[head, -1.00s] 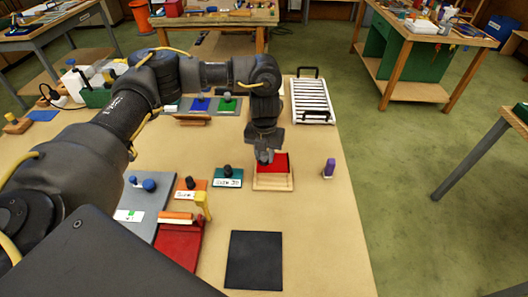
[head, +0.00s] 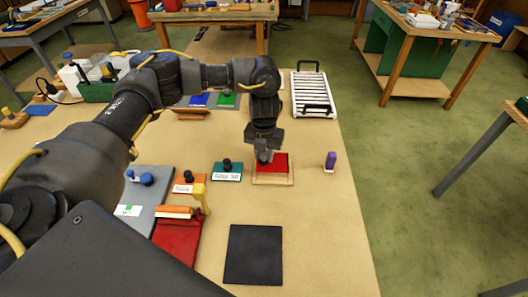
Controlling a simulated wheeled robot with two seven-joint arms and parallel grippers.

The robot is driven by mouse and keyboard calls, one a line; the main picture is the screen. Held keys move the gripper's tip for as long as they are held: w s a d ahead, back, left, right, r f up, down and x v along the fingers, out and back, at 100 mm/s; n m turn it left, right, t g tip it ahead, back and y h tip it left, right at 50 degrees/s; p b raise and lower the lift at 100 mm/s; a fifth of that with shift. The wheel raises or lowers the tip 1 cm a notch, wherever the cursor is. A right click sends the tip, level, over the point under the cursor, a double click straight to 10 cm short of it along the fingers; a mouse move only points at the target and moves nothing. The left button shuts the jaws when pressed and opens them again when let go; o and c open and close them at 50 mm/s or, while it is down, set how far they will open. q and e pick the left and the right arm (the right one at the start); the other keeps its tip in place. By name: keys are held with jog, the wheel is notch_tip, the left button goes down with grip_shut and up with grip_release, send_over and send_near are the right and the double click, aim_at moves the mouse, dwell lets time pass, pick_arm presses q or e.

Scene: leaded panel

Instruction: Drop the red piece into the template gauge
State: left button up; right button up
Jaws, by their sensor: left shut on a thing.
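My left gripper (head: 264,158) is shut on the red piece (head: 280,163) and points straight down. The gripper covers the left part of the piece. The template gauge (head: 272,181) is a light wooden frame on the bench, right of the teal block. The red piece lies low at the gauge, within its outline as seen from here, and only the front rim shows clearly. I cannot tell whether the piece rests fully on the gauge floor. My right gripper is not in view.
A purple-topped peg (head: 330,160) stands right of the gauge. Left are a teal block (head: 227,176) and an orange block (head: 187,188), each with a dark knob. A black mat (head: 254,254) lies in front. A white slatted rack (head: 313,95) is behind.

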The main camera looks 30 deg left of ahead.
aim_at(264, 163)
pick_arm(q)
jog(key=shift+f+b, duration=0.75)
jog(key=shift+f, duration=0.65)
jog(key=shift+p, duration=0.3)
dwell(0.5)
jog(key=shift+f+b, duration=0.7)
jog(key=shift+f, duration=0.2)
jog(key=o, duration=1)
notch_tip(264, 163, up, 11)
jog(key=shift+f+b, duration=0.1)
jog(key=shift+b, duration=0.4)
